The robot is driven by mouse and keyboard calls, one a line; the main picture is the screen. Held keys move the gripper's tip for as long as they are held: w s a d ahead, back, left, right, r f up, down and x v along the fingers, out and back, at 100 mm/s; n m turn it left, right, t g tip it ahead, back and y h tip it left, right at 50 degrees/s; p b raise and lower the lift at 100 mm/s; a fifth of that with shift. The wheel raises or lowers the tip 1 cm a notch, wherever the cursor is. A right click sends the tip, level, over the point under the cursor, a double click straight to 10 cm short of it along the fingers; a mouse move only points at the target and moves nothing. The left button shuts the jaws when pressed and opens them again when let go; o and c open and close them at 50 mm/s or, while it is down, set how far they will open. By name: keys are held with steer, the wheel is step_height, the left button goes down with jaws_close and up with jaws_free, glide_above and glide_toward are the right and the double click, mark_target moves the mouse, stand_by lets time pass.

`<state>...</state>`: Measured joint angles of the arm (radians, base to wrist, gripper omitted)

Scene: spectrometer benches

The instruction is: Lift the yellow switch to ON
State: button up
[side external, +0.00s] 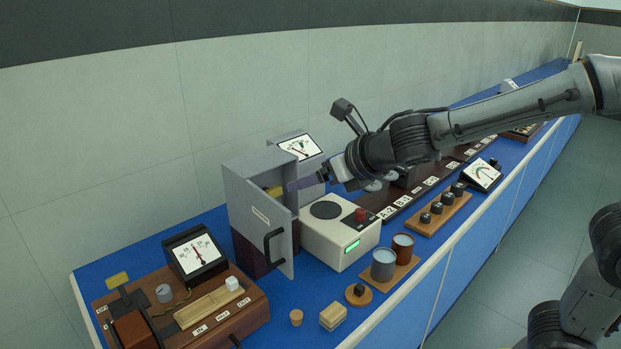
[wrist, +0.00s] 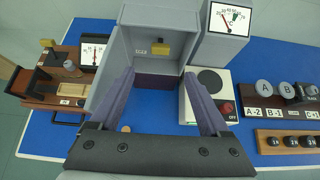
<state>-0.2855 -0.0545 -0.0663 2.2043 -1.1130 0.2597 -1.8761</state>
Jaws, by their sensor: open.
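A yellow block (side external: 273,191), likely the switch, is on the back wall inside a grey open-fronted cabinet (side external: 237,190). A second yellow piece (side external: 118,280) tops a stem on the wooden apparatus at the left. My gripper (side external: 294,185) points left at the cabinet opening. In the wrist view its purple fingers (wrist: 159,80) are spread and empty, below and in front of the yellow block, apart from it.
The cabinet door (side external: 268,232) stands open with a black handle. A white hotplate-like unit (side external: 340,235) with a red knob sits right beside the cabinet. A grey meter (side external: 300,148) stands behind. Cups (side external: 384,264), a cork and small blocks are in front.

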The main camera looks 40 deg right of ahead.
mark_target(273, 195)
step_height(273, 195, up, 11)
steer(key=a+m+t+y, duration=0.3)
steer(key=a+m+y, duration=0.3)
steer(key=m, duration=1)
steer(key=s+d+m+t+h, duration=0.1)
steer(key=d+m+t+h, duration=0.4)
steer(key=m, duration=1.5)
step_height(273, 195, down, 20)
steer(key=d+f+g+h, duration=0.1)
steer(key=w, duration=1.3)
steer(key=shift+w+r, duration=0.25)
steer(key=shift+w, duration=0.05)
